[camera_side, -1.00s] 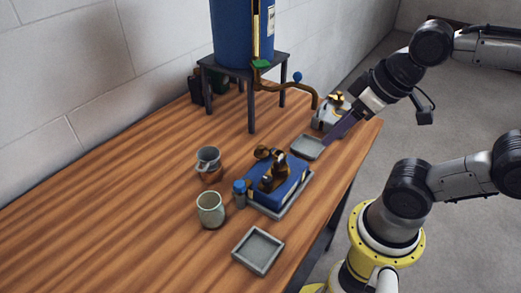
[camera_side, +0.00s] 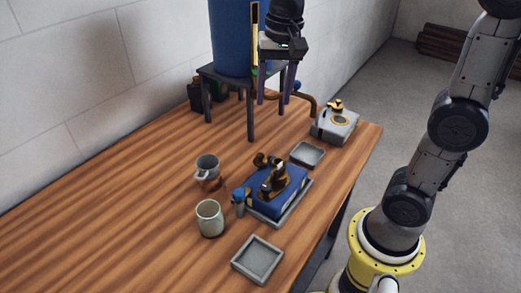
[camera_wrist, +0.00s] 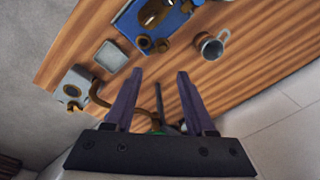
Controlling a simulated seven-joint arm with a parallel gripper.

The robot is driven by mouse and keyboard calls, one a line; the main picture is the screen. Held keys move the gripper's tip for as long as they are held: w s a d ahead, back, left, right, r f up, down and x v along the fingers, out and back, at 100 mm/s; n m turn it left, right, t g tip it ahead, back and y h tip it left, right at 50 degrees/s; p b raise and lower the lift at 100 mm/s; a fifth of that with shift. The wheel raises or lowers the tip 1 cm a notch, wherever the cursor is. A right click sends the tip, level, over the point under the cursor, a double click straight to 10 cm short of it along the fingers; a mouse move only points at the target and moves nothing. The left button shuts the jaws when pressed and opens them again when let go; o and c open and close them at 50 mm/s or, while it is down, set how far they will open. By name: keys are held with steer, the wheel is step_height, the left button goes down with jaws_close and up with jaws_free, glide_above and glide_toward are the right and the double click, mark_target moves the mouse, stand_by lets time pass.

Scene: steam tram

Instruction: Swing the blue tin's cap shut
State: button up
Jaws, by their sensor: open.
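The blue tin (camera_side: 283,198) lies flat in a shallow grey tray (camera_side: 284,219) on the wooden table. Dark brass fittings (camera_side: 272,180) stand up on its top. I cannot tell for sure which brass part is the cap or how far it is open. The blue tin also shows at the top of the wrist view (camera_wrist: 177,22). My gripper (camera_side: 273,100) points down, open and empty, in front of the blue tank and well above the table. It is apart from the tin. Its two purple fingers (camera_wrist: 157,75) stand wide apart in the wrist view.
A blue tank (camera_side: 231,38) stands on a dark stand (camera_side: 249,105) with a brass pipe (camera_side: 298,98). The table's left is clear.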

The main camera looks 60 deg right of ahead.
mark_target(261, 154)
steer(key=shift+g, duration=0.7)
steer(key=w+f, duration=0.1)
steer(key=f, duration=0.5)
steer(key=w+f, duration=0.1)
steer(key=f, duration=0.4)
steer(key=w+f, duration=0.1)
steer(key=f, duration=0.5)
steer(key=shift+w+f, duration=0.2)
steer(key=shift+f, duration=0.15)
jaws_close()
